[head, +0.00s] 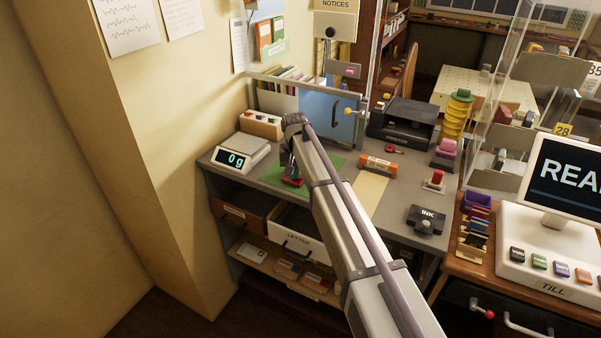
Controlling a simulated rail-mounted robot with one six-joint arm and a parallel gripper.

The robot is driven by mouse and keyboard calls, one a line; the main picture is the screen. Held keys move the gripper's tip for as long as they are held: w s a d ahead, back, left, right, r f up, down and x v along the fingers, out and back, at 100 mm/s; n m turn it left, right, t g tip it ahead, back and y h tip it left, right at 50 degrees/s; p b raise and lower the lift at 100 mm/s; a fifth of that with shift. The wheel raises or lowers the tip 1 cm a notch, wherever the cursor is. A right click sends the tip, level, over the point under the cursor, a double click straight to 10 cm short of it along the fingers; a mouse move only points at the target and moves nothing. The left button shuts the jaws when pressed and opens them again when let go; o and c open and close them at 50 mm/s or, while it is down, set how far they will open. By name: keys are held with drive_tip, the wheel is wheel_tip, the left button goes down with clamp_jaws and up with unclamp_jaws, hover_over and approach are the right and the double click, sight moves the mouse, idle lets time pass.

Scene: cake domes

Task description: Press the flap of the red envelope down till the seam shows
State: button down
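A small red shape (292,183), which may be the red envelope, shows on the green mat (329,163) on the grey counter. Its flap and any seam are too small and too covered to make out. My gripper (290,172) points down right over the red shape, at the end of my arm. I cannot tell whether it touches it. The fingers are dark and small here, so whether they are open or shut does not show. My arm hides part of the mat.
A scale (240,153) reading 0 g stands left of the mat. An orange-brown block (378,165), a red-handled stamp (435,180) and an ink box (427,219) sit to the right. A printer (403,122) and a blue panel (327,115) stand behind.

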idle(0.4)
wheel_tip(320, 180, up, 7)
drive_tip(key=p, duration=0.7)
wheel_tip(320, 180, up, 11)
drive_tip(key=p, duration=1.1)
drive_tip(key=shift+f, duration=0.15)
drive_tip(key=s+d+f+b, duration=0.4)
drive_tip(key=s+d, duration=0.3)
drive_tip(key=s, duration=0.4)
drive_tip(key=s+d+f+b, duration=0.5)
drive_tip(key=s+d, duration=0.3)
drive_tip(key=s, duration=0.3)
drive_tip(key=s+d+f+m+b, duration=0.1)
drive_tip(key=s+d+f+b, duration=0.4)
drive_tip(key=s, duration=0.6)
drive_tip(key=d, duration=0.2)
drive_tip(key=shift+s+d, duration=0.25)
drive_tip(key=shift+d, duration=0.05)
